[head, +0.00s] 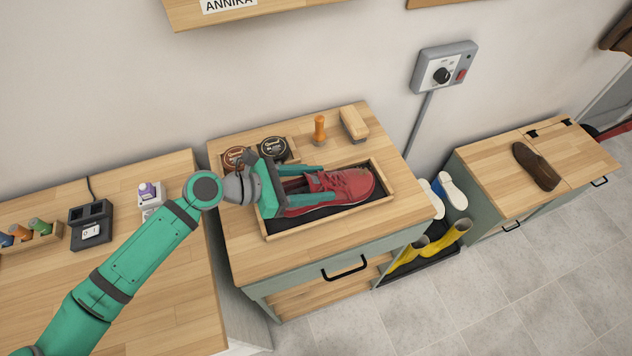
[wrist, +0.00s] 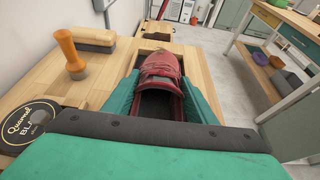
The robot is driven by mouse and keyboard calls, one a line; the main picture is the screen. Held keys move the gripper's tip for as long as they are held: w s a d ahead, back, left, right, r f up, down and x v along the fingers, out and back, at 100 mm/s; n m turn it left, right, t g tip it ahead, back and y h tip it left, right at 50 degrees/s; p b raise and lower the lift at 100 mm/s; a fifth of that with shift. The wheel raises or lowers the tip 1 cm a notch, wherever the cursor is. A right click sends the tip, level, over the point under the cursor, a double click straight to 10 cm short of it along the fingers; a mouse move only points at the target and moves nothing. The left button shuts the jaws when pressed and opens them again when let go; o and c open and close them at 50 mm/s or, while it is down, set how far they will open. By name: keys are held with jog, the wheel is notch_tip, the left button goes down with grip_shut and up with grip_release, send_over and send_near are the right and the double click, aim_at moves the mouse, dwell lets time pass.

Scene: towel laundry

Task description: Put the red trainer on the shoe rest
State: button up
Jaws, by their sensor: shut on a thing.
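The red trainer (head: 343,187) is at the wooden-framed tray with a dark mat (head: 290,223) on top of the middle cabinet, its toe pointing right in the head view. I take this framed tray to be the shoe rest. My gripper (head: 318,184) has its two green fingers along both sides of the trainer's heel end and is shut on it. In the wrist view the trainer (wrist: 160,80) lies between the fingers, toe away from me, opening towards me. Whether its sole touches the mat is hidden.
Polish tins (head: 273,147), an orange-handled tool (head: 320,128) and a brush (head: 354,124) stand behind the tray. A brown shoe (head: 536,167) lies on the right cabinet. Yellow boots (head: 440,240) and blue-white shoes (head: 452,191) are low between the cabinets. A charger (head: 91,226) stands on the left table.

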jog(key=shift+f, duration=0.2)
jog(key=o, duration=1.2)
jog(key=shift+w, duration=0.1)
jog(key=v, duration=1.2)
jog(key=shift+r, duration=0.15)
